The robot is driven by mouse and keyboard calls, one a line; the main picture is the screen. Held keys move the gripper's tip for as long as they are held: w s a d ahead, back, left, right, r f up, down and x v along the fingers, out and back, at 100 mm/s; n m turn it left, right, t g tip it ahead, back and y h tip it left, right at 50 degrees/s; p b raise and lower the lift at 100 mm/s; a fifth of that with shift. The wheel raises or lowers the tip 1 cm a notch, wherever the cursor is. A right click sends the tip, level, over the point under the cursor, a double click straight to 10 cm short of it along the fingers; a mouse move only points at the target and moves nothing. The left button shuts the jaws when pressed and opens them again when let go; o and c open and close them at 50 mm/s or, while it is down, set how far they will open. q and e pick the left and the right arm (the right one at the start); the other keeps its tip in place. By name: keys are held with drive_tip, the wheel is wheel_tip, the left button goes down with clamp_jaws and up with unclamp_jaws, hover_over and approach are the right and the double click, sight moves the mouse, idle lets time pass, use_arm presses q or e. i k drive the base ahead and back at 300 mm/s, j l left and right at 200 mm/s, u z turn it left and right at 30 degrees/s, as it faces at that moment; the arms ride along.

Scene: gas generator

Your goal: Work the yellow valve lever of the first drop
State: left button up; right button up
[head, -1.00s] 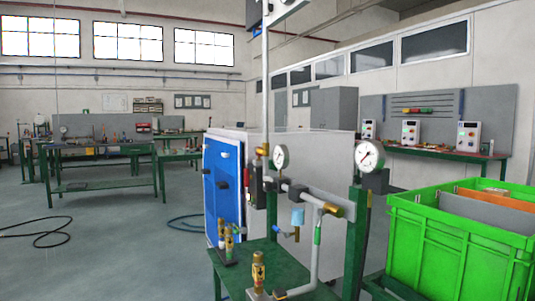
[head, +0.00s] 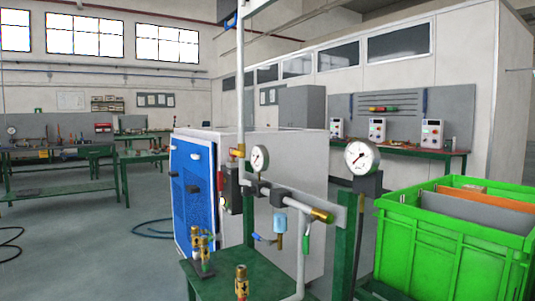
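Neither of my grippers is in view.
Another gauge (head: 260,158) is behind. A green crate (head: 440,245) fills the lower right. A blue panel (head: 192,195) stands left of the pipes. Open floor lies further left.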

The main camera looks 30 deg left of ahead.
sight(236, 153)
drive_tip(key=j+z, duration=0.45)
drive_tip(key=j, duration=1.3)
drive_tip(key=k+j+z, duration=0.1)
drive_tip(key=j, duration=0.45)
drive_tip(key=k+j, duration=0.1)
drive_tip(key=j, duration=0.5)
drive_tip(key=k+j+z, duration=0.1)
drive_tip(key=j, duration=0.45)
